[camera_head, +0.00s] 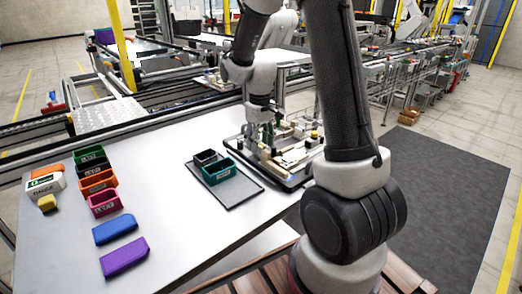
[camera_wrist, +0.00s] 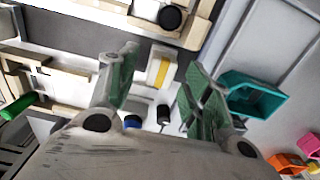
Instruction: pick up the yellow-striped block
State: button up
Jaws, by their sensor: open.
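The yellow-striped block (camera_wrist: 154,70), pale with a yellow band, shows in the wrist view between and beyond my fingers. My gripper (camera_wrist: 162,64) is open, with green-padded fingers on the block's left and right. I cannot tell how far the fingertips are from it, and nothing is visibly held. In the head view my gripper (camera_head: 262,132) hangs low over the pallet fixture (camera_head: 292,183) at the table's right end. The block cannot be made out there, as my gripper and arm cover part of the fixture.
A teal bin (camera_wrist: 257,97) stands right of my fingers; it also shows in the head view (camera_head: 219,173) on a dark mat (camera_head: 238,192). Black and blue cylinders sit near the block. Several coloured bins and a blue lid (camera_head: 115,229) lie left.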

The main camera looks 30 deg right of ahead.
jog(key=shift+f, duration=0.85)
jog(key=c, duration=1)
jog(key=shift+r, duration=0.1)
